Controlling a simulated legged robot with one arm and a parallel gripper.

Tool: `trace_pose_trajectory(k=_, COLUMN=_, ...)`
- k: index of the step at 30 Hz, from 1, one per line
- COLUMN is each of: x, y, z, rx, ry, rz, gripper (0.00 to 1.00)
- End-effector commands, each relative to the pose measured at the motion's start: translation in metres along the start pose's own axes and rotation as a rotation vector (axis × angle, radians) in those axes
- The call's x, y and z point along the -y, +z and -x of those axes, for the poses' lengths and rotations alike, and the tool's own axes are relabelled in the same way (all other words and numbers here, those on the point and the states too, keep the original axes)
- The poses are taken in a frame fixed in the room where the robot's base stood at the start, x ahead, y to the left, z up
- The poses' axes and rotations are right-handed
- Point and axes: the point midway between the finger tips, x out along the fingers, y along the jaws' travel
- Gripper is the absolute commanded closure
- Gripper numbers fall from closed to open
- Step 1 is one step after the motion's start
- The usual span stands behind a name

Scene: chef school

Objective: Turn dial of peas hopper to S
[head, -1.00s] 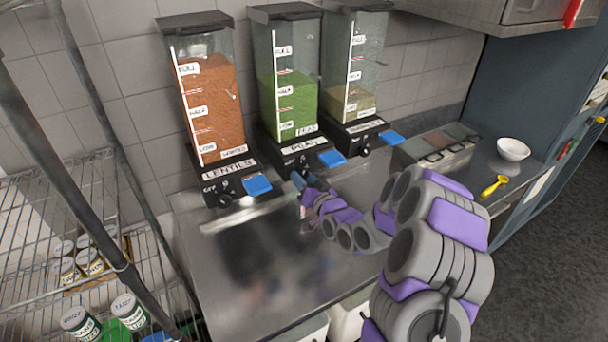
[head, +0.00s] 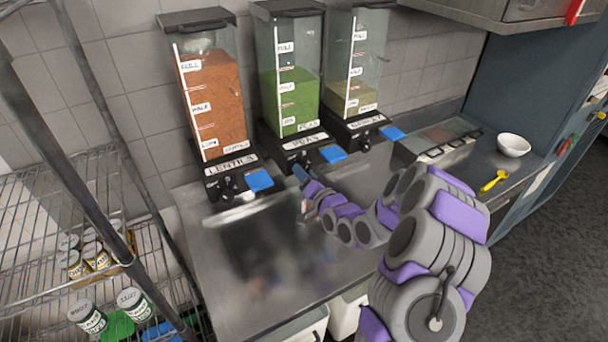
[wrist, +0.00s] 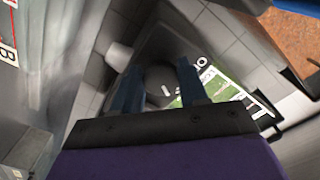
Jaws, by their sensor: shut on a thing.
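The peas hopper (head: 291,100) is the middle dispenser, with green peas behind a clear front and a blue lever (head: 333,153) at its base. My gripper (head: 299,171) is at the front of its black base and hides most of the dial there. In the wrist view, the round dark dial (wrist: 160,80) with a short white mark sits between my two blue fingers (wrist: 160,88). The gripper is shut on the dial. The lettering around the dial is partly hidden and blurred, so I cannot read its setting.
The lentils hopper (head: 212,105) stands to the left and a third hopper (head: 354,65) to the right. The steel counter (head: 260,265) is clear in front. A lidded tray (head: 440,138), white bowl (head: 513,145) and yellow utensil (head: 494,181) lie right. A wire rack (head: 60,210) is left.

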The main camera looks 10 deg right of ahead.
Motion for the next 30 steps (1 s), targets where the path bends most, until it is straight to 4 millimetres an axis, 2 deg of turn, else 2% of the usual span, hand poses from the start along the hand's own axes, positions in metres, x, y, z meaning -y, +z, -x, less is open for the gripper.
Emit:
trace_pose_trajectory(k=4, x=0.001, y=-0.004, z=-0.001, rx=-0.008, ry=-0.001, rz=0.002, gripper=0.87)
trace_pose_trajectory(k=5, x=0.001, y=-0.004, z=-0.001, rx=-0.008, ry=-0.001, rz=0.002, gripper=0.55)
trace_pose_trajectory(k=12, x=0.0, y=-0.002, z=0.0, rx=-0.004, ry=0.0, rz=0.002, gripper=0.32)
trace_pose_trajectory(k=23, x=-0.001, y=-0.001, z=0.006, rx=-0.001, ry=0.001, rz=0.0, gripper=0.31)
trace_pose_trajectory(k=30, x=-0.001, y=-0.002, z=0.037, rx=-0.001, ry=0.004, rz=-0.001, gripper=0.31)
